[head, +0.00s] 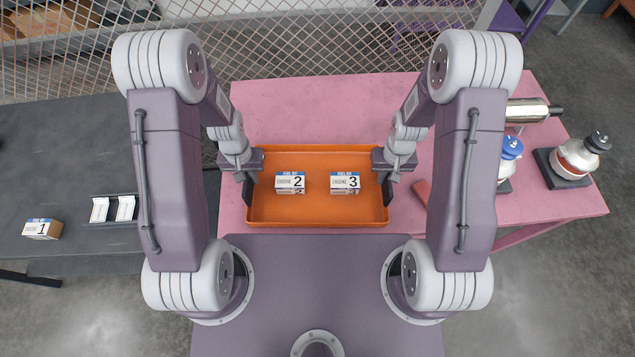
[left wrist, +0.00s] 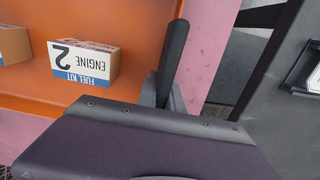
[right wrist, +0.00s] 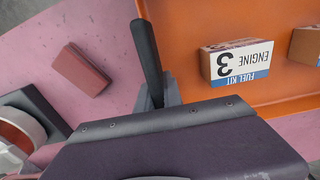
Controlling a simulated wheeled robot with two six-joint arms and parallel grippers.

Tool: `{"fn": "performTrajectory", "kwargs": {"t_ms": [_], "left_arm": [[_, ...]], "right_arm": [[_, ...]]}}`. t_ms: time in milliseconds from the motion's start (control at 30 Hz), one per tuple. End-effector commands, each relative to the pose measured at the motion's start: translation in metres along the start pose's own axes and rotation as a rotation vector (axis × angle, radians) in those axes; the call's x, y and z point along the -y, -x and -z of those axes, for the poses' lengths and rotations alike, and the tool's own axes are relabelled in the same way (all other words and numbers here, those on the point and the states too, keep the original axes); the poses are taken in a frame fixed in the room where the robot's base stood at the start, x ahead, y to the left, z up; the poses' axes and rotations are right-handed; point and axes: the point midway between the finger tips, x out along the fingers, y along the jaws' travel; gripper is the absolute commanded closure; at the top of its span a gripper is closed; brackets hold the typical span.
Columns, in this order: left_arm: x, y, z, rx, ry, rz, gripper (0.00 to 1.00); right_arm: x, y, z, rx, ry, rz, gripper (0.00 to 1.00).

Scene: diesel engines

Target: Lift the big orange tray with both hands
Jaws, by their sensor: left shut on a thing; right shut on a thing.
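The big orange tray (head: 318,215) lies on the pink table, with a box marked Engine 2 (head: 290,182) and a box marked Engine 3 (head: 344,182) inside it. My left gripper (head: 248,186) is shut on the tray's left wall, and my right gripper (head: 388,186) is shut on its right wall. In the left wrist view the Engine 2 box (left wrist: 84,62) stands beside one dark finger. In the right wrist view the Engine 3 box (right wrist: 236,62) is inside the tray (right wrist: 200,22). The inner fingers are mostly hidden. I cannot tell whether the tray touches the table.
A reddish block (head: 422,191) lies on the pink table (head: 320,105) right of the tray. A dark table (head: 75,165) at left holds an Engine 1 box (head: 42,229) and a small rack (head: 112,209).

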Motion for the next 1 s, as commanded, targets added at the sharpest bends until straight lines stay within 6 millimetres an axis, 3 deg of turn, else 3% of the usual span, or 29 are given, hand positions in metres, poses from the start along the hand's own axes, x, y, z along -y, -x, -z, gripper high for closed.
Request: {"fn": "performTrajectory", "kwargs": {"t_ms": [733, 1000], "left_arm": [[0.0, 0.002, 0.001, -0.002, 0.0, 0.0, 1.0], [0.0, 0.023, 0.001, -0.001, 0.0, 0.0, 1.0]], "right_arm": [[0.0, 0.002, 0.001, -0.002, 0.0, 0.0, 1.0], [0.0, 0.023, 0.001, -0.002, 0.0, 0.0, 1.0]]}}
